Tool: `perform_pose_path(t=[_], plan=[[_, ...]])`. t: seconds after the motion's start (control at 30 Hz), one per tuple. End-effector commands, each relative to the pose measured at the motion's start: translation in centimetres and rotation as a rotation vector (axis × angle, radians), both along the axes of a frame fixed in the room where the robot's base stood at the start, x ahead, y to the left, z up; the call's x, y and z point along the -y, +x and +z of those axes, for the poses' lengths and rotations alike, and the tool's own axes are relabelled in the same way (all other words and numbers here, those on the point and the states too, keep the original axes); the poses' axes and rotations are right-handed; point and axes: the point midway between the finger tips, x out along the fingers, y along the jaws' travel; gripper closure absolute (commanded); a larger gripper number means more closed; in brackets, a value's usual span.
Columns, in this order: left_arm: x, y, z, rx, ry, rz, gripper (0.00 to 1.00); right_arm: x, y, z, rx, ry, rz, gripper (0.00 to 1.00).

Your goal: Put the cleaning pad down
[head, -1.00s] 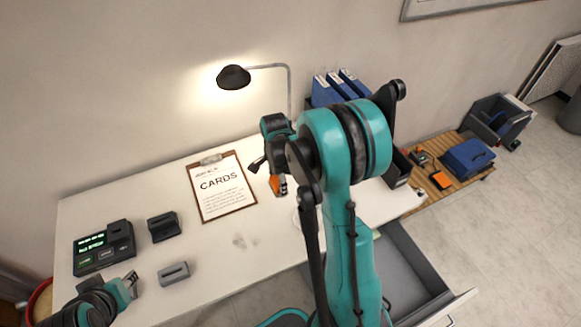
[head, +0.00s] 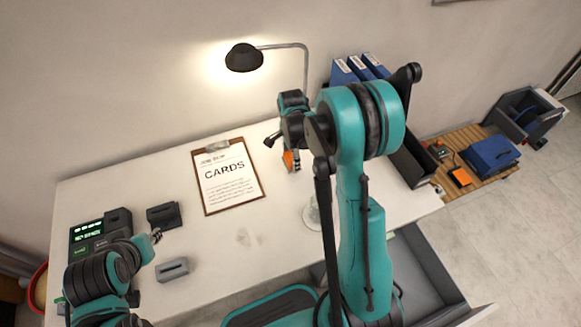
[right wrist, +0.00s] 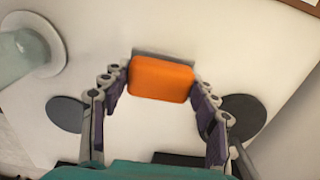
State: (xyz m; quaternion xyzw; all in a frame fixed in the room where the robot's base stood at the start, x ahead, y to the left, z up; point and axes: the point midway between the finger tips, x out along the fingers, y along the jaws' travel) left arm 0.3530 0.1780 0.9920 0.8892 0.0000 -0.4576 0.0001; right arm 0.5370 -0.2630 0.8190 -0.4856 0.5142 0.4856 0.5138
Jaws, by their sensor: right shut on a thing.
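The cleaning pad (right wrist: 160,78) is an orange block with a grey edge behind it. In the right wrist view it sits between the fingertips of my right gripper (right wrist: 160,85), which is shut on it. In the head view the orange pad (head: 290,160) shows below my right gripper (head: 289,152), over the right part of the white table (head: 190,285); I cannot tell whether it touches the top. My left gripper (head: 156,237) is at the lower left, above the table near a small grey block; its jaws are too small to read.
A clipboard (head: 228,177) marked CARDS lies left of the pad. A lamp (head: 244,58) stands behind. A clear glass-like item on a round base (head: 312,217) stands near my right arm. A device with green display (head: 88,235) is at left. A drawer (head: 432,265) stands open.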

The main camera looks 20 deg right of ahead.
Motion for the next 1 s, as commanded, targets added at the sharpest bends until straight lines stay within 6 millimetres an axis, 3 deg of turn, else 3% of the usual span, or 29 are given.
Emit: perform_pose_path(t=[0.17, 0.4, 0.77, 0.8, 0.83, 0.87, 1.0], plan=[[0.0, 0.0, -0.6, 0.0, 0.0, 0.0, 0.69, -0.2, 0.4, -1.1, 0.0, 0.0, -0.001, 0.64], [0.0, 0.0, -2.2, 0.0, 0.0, 0.0, 0.69, -0.2, 0.3, -4.4, 0.0, 0.0, -0.001, 0.64], [0.0, 0.0, -2.4, 0.0, 0.0, 0.0, 0.69, -0.2, 0.3, -4.6, 0.0, 0.0, -0.001, 0.64], [0.0, 0.0, -2.3, 0.0, 0.0, 0.0, 0.69, -0.2, 0.3, -4.6, 0.0, 0.0, -0.001, 0.33], [0.0, 0.0, -2.3, 0.0, 0.0, 0.0, 0.69, -0.2, 0.3, -4.5, 0.0, 0.0, -0.001, 0.25], [0.0, 0.0, -2.3, 0.0, 0.0, 0.0, 0.69, -0.2, 0.3, -4.5, 0.0, 0.0, -0.001, 0.2], [0.0, 0.0, -2.3, 0.0, 0.0, 0.0, 0.69, -0.2, 0.3, -4.5, 0.0, 0.0, -0.001, 0.2]])
